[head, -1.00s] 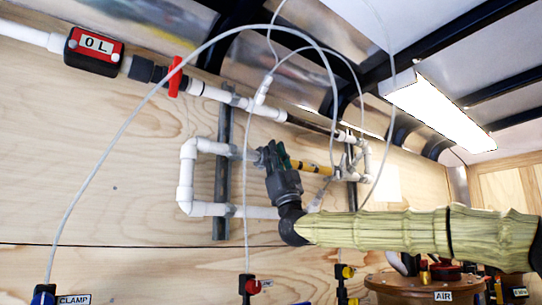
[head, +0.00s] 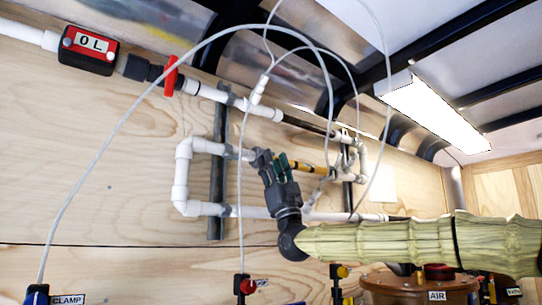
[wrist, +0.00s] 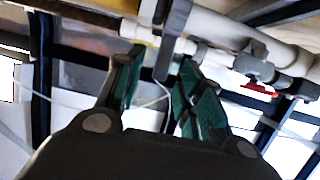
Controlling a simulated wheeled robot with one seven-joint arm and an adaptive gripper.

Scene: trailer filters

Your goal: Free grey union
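My gripper (head: 272,158) is at the upper run of the white pipe loop (head: 182,172), right of the left strut. A grey fitting (head: 250,154), which may be the grey union, shows on that run beside the fingertips; the fingers partly hide it. In the wrist view my gripper (wrist: 160,75) has its two green-padded fingers apart. A grey, lever-like piece (wrist: 173,38) shows in the gap between them, beyond or between the tips. I cannot tell whether either finger touches it.
A yellow-banded pipe section (head: 312,168) lies right of my gripper. Thin clear hoses (head: 128,118) arc across the space in front. A red valve handle (head: 172,76) and a red-labelled box (head: 88,50) sit upper left. Below stands a copper-coloured tank (head: 395,285).

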